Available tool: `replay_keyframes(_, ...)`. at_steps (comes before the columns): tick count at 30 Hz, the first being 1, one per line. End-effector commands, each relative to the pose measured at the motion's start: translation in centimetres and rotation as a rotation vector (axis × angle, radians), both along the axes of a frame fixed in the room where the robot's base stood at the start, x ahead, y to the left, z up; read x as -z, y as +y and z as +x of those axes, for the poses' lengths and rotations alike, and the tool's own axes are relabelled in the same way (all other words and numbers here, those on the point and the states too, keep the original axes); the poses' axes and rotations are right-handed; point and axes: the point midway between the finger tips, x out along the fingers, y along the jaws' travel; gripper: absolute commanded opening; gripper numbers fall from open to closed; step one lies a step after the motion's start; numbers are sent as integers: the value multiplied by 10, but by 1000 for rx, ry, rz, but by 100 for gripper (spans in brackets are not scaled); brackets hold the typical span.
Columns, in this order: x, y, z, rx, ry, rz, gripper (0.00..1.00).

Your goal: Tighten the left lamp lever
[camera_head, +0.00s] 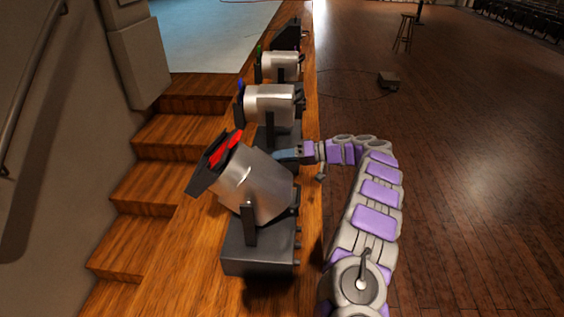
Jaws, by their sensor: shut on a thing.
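The nearest stage lamp (262,185) is a silver can with a red front, tilted up to the left on a dark yoke and a black base box (259,252). My gripper (284,155) is at the upper right of this lamp, between it and the second lamp (270,104). Its jaws are shut on a small part, seemingly a lamp lever, but the lamp body and the small size hide the grip. I cannot clearly tell which lamp that lever belongs to.
More silver lamps (280,66) stand in a row along the wooden stage edge. Wooden steps (160,187) and a wall with a handrail are on the left. Open dark floor (480,170) lies to the right, with a stool (404,32) and a small box (389,80) far off.

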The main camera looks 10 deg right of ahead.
Motion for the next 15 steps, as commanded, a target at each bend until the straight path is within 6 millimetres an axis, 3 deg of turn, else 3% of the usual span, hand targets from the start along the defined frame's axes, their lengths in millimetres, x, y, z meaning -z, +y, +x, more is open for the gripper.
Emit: replay_keyframes(15,7,-1,-1,-2,-2,44,0)
